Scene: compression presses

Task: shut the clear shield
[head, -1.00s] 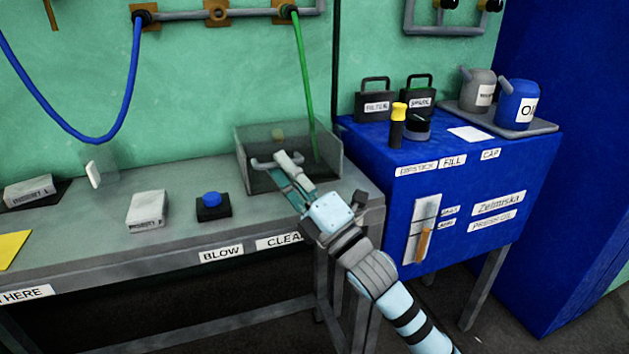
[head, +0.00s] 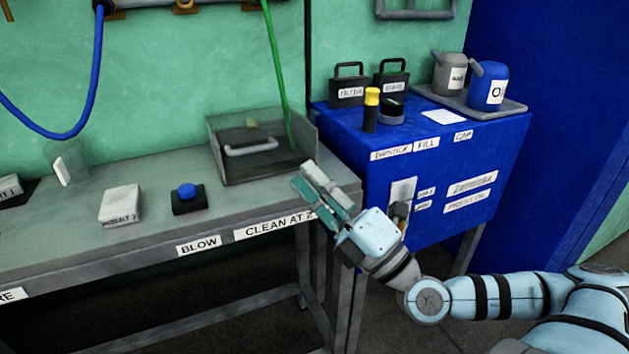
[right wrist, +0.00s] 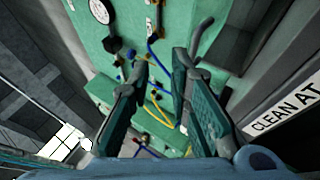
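The clear shield (head: 268,167) is a see-through panel with a grey bar handle (head: 251,148), at the front of a clear-walled box on the bench. The front of the box looks covered by the panel, but whether it is fully shut is hard to tell. My right gripper (head: 306,175) is just right of and in front of the box, apart from the handle. Its teal fingers are spread with nothing between them, also in the right wrist view (right wrist: 163,64). My left gripper is not in view.
A green hose (head: 278,80) hangs down into the box. A black block with a blue button (head: 187,194) and a white block (head: 120,204) lie on the bench (head: 155,240). A blue cabinet (head: 400,190) with cans stands close right of my gripper.

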